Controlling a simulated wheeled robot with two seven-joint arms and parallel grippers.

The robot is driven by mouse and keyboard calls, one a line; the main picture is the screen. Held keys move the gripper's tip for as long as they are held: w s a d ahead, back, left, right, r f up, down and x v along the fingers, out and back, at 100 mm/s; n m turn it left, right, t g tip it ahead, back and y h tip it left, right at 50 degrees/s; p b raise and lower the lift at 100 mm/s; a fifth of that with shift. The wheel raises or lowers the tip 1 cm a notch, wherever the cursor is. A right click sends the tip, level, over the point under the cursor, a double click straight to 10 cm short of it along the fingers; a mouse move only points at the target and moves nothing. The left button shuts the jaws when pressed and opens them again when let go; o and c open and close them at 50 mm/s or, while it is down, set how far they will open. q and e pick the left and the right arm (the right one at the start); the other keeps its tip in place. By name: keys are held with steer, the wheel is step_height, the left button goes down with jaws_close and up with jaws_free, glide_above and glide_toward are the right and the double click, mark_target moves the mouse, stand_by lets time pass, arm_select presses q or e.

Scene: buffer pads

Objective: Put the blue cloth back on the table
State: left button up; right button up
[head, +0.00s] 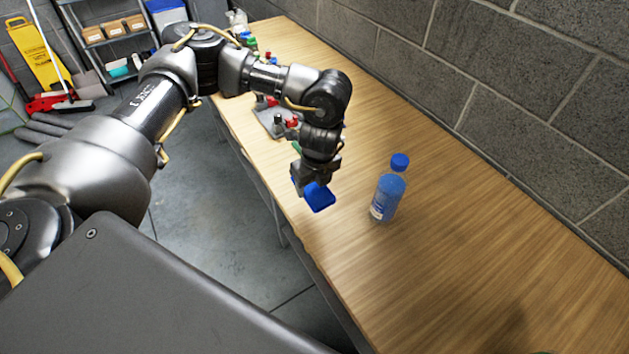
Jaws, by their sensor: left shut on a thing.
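The blue cloth (320,197) is a small bright blue piece under my left gripper (311,182), near the front edge of the wooden table (470,270). My left gripper points down and is shut on the cloth. Part of the cloth is hidden by the fingers. I cannot tell whether the cloth touches the table top. My right gripper is not in view.
A clear bottle with a blue cap (388,190) stands upright to the right of the cloth. A grey holder with red and black items (275,122) sits behind my left wrist. A grey block wall (500,90) bounds the far side. The near right table top is clear.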

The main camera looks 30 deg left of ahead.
arm_select(q)
steer(key=w, duration=0.1)
steer(key=w+a+f, duration=0.2)
steer(key=w, duration=0.1)
steer(key=shift+w+a+f, duration=0.1)
steer(key=shift+f, duration=0.05)
steer(key=w+f, duration=0.1)
steer(key=f, duration=0.1)
steer(key=w+a+f+b, duration=0.1)
steer(key=w+f, duration=0.1)
steer(key=w+a+f, duration=0.1)
steer(key=w+f, duration=0.1)
steer(key=shift+a, duration=0.15)
steer(key=shift+w+a+f, duration=0.1)
steer(key=shift+w+f, duration=0.05)
steer(key=shift+f, duration=0.2)
step_height(320, 180, down, 3)
steer(key=shift+r, duration=0.15)
